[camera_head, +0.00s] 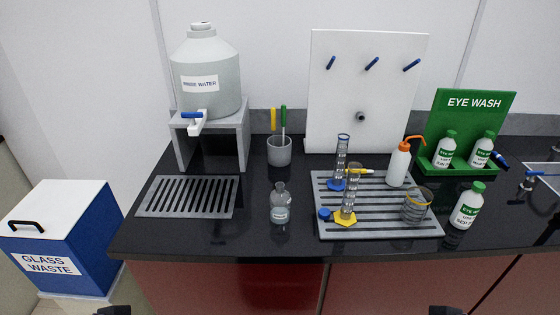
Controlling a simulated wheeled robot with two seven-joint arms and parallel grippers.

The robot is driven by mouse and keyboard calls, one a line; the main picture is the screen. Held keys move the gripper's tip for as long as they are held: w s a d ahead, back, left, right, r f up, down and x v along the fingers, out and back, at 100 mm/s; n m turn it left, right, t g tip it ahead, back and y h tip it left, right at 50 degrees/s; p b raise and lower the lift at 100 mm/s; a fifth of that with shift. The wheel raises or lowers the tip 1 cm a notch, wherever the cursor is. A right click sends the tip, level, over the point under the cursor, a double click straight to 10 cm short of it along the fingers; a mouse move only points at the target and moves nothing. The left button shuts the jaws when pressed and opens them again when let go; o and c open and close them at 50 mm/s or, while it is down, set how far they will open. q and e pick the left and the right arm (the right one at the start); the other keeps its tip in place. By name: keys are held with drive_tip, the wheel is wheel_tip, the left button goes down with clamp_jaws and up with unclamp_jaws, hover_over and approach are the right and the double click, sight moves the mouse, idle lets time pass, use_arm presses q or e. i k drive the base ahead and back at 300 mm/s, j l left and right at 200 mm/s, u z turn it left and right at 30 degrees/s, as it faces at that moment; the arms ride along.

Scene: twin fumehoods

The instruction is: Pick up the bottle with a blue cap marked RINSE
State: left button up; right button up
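I see no bottle that clearly has both a blue cap and a RINSE mark. A large grey-white carboy (207,68) labelled RINSE WATER stands on a grey stand (244,138); it has a pale cap and a blue-handled tap (195,119). A small clear bottle (280,204) stands upright on the black bench, with a clear or grey top and a label too small to read. My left gripper (115,310) and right gripper (447,310) show only as dark tips at the bottom edge, apart from everything on the bench.
A slotted grey tray (145,205) lies left. A grey cup (279,151) holds brushes. A drain mat (430,229) bears cylinders, a beaker and an orange-topped wash bottle (398,166). Green-capped eye wash bottles (467,206) stand right. The bench front is mostly clear.

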sight(279, 198)
drive_tip(key=i+j, duration=0.25)
drive_tip(key=j, duration=0.15)
drive_tip(key=i+j+u, duration=0.15)
drive_tip(key=j, duration=0.3)
drive_tip(key=i+j, duration=0.35)
drive_tip(key=j+u, duration=0.05)
